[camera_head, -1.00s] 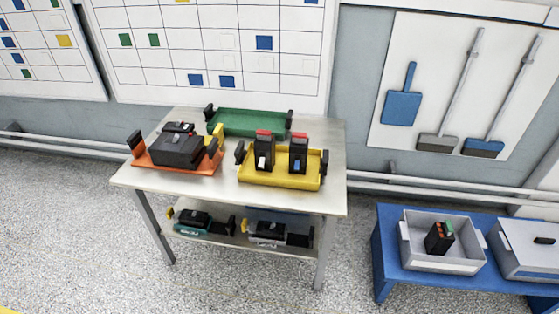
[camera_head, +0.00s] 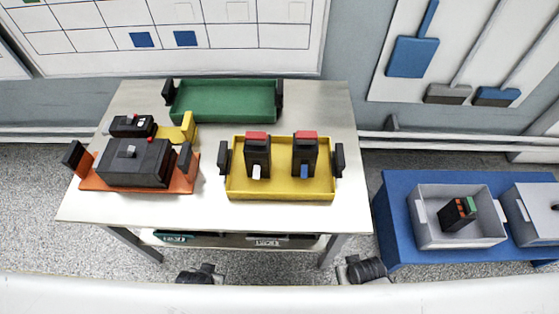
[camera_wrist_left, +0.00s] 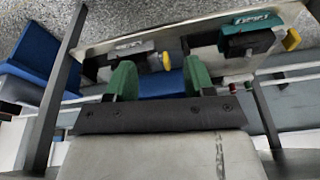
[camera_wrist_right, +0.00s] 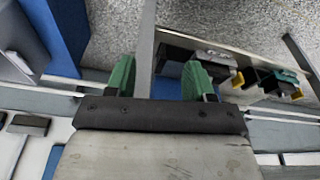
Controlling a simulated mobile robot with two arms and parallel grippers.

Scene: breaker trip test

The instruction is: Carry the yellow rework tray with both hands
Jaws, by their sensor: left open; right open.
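The yellow rework tray (camera_head: 280,190) lies flat on the front right of the metal table, with a black upright handle at each end. Two black breakers with red tops stand in it: a left one (camera_head: 257,152) with a white lever and a right one (camera_head: 305,152) with a blue lever. My left gripper (camera_wrist_left: 158,78) shows its green fingers apart with nothing between them. My right gripper (camera_wrist_right: 158,78) is also open and empty. Both wrist views show the lower shelf area, not the yellow tray. Both grippers are away from the tray.
On the table (camera_head: 215,215), an orange tray (camera_head: 88,183) with a black device is at left and a green tray (camera_head: 225,100) at the back. A blue bench (camera_head: 395,215) with grey bins (camera_head: 428,230) stands at right. The table's front edge is clear.

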